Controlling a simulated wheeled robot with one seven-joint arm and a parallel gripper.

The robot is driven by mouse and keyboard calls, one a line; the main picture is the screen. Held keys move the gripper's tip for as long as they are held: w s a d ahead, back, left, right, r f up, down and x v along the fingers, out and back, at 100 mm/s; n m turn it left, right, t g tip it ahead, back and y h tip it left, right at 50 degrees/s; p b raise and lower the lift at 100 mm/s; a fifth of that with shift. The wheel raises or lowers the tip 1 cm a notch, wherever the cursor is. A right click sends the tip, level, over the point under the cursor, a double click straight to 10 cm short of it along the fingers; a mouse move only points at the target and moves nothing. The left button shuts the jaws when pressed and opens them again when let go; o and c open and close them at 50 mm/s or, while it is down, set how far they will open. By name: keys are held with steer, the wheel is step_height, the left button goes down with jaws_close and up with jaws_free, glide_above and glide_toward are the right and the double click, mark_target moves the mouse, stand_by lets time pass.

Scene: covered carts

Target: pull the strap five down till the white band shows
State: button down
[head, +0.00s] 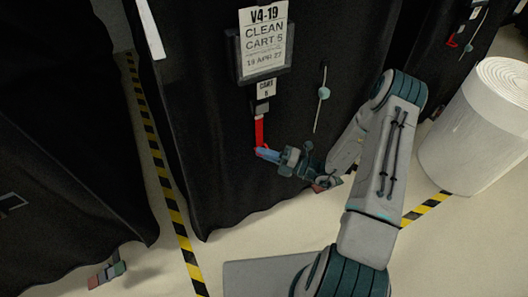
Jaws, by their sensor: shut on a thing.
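The red strap (259,131) of cart five hangs from a dark buckle under a small white tag marked CART 5 (265,88). The fingers hide part of that end.
A cord with a pale teal bead (324,93) hangs right of the strap. A white roll (480,125) stands at the right. Other black-covered carts stand left and right. Yellow-black floor tape (165,180) runs along the left side.

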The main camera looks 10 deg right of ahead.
steer(key=c, duration=1.5)
jaws_free()
steer(key=shift+f, duration=0.1)
steer(key=p+v, duration=0.1)
steer(key=v, duration=1.3)
steer(key=s+a+r+n+g+h+p, duration=0.2)
steer(key=r+n+g+h+p, duration=0.15)
steer(key=r+n, duration=0.4)
steer(key=s+a+r+n+g+h+p, duration=0.2)
steer(key=s+r+n+g+p, duration=0.15)
steer(key=r+n, duration=0.4)
steer(key=s+a+r+n+g+h+p, duration=0.1)
steer(key=a+r+n+g+h+p, duration=0.15)
steer(key=r+n+g, duration=0.5)
steer(key=s+r+n+t+h+p, duration=0.2)
steer(key=r+n, duration=0.3)
steer(key=r, duration=0.3)
steer(key=s+d+r+n+t+h+p, duration=0.1)
steer(key=s+r+n+t+h+p, duration=0.2)
steer(key=r, duration=0.5)
steer(key=s+d+r+n+t+h+p, duration=0.1)
steer(key=s+r+n+t+h+p, duration=0.2)
steer(key=r+n, duration=0.5)
steer(key=shift+d+r+n+t+h+p, duration=0.1)
steer(key=shift+r+n+t+h+p, duration=0.15)
steer(key=shift+r+t+h+p, duration=0.7)
